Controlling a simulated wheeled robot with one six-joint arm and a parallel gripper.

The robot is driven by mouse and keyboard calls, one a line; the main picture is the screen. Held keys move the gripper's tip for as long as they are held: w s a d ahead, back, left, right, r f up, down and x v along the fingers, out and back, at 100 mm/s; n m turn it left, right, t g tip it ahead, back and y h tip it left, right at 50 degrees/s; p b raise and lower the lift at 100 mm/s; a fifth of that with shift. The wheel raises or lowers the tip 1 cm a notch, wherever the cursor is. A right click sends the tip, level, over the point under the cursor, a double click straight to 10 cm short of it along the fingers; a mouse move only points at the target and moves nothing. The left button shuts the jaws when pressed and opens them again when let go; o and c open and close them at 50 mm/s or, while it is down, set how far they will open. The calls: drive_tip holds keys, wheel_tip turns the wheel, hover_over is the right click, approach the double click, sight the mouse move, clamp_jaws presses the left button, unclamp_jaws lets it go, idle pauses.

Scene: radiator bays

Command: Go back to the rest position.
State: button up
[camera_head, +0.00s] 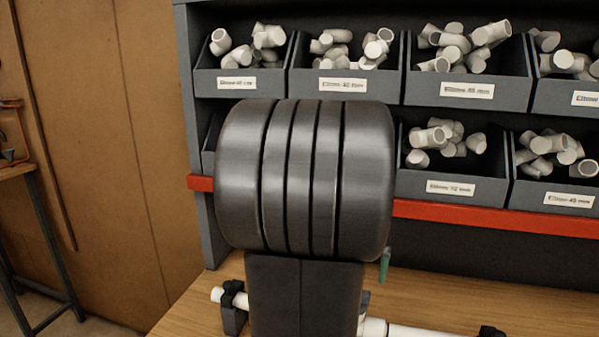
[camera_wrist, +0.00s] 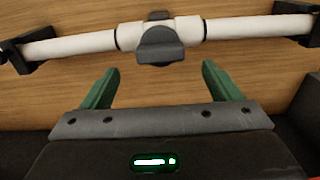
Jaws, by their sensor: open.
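My gripper (camera_wrist: 158,88) shows in the wrist view as two green fingers spread wide apart, with nothing between them. Beyond the fingertips lies a white pipe (camera_wrist: 75,46) with a dark grey valve-like piece (camera_wrist: 160,43) at its middle. The pipe rests in black holders at both ends, and the fingers look apart from it. In the head view my arm hides most of the gripper and the middle of the pipe. Part of the white pipe (camera_head: 420,331) shows at the lower right.
A grey rack of labelled bins (camera_head: 468,92) with white fittings stands behind the wooden bench (camera_head: 430,290). A red rail (camera_head: 480,220) runs along its lower bins. A black pipe holder (camera_head: 232,305) stands on the bench at left. Another table (camera_head: 15,170) is at far left.

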wheel_tip(320, 180, down, 6)
drive_tip(key=shift+r, duration=0.2)
drive_tip(key=shift+w+f+n, duration=0.1)
drive_tip(key=shift+f+n, duration=0.05)
drive_tip(key=shift+n, duration=0.15)
drive_tip(key=n+b, duration=0.1)
drive_tip(key=n, duration=0.5)
drive_tip(key=shift+n, duration=0.4)
drive_tip(key=n+b, duration=0.1)
drive_tip(key=n, duration=0.2)
drive_tip(key=shift+n, duration=0.4)
drive_tip(key=n+b, duration=0.1)
drive_tip(key=n, duration=0.2)
drive_tip(key=shift+n, duration=0.4)
wheel_tip(320, 180, up, 4)
drive_tip(key=shift+r, duration=0.2)
